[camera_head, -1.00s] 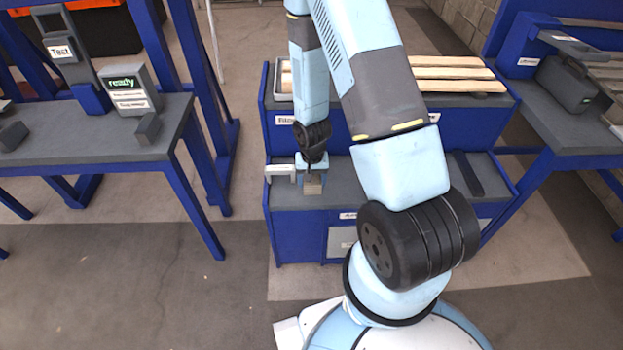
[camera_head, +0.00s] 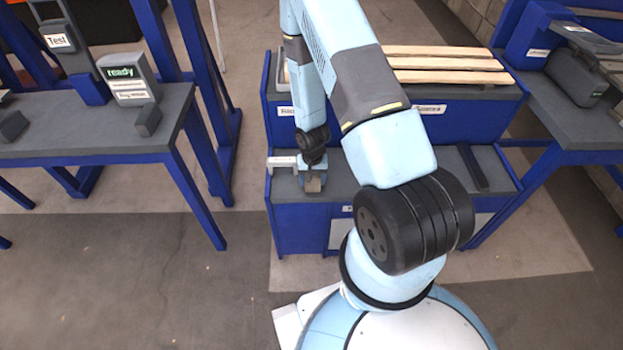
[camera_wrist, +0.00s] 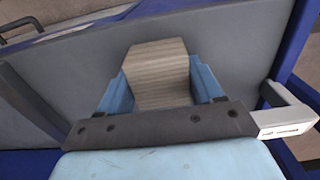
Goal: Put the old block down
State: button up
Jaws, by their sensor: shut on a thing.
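My gripper (camera_head: 312,186) is low over the left part of the grey lower shelf of the blue workbench (camera_head: 400,180). It is shut on a grey-brown block, the old block (camera_wrist: 158,70), which sits between its two light-blue fingers in the wrist view. In the head view the block (camera_head: 313,185) shows as a small piece at the fingertips. The grey shelf surface (camera_wrist: 230,60) lies behind the block in the wrist view. I cannot tell whether the block touches the shelf.
A light grey bracket (camera_head: 283,162) stands just left of my gripper; it also shows in the wrist view (camera_wrist: 285,115). A dark bar (camera_head: 472,167) lies on the shelf's right part. Wooden boards (camera_head: 450,65) lie on the upper level. The shelf between is largely clear.

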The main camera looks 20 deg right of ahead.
jog(key=o, duration=1.2)
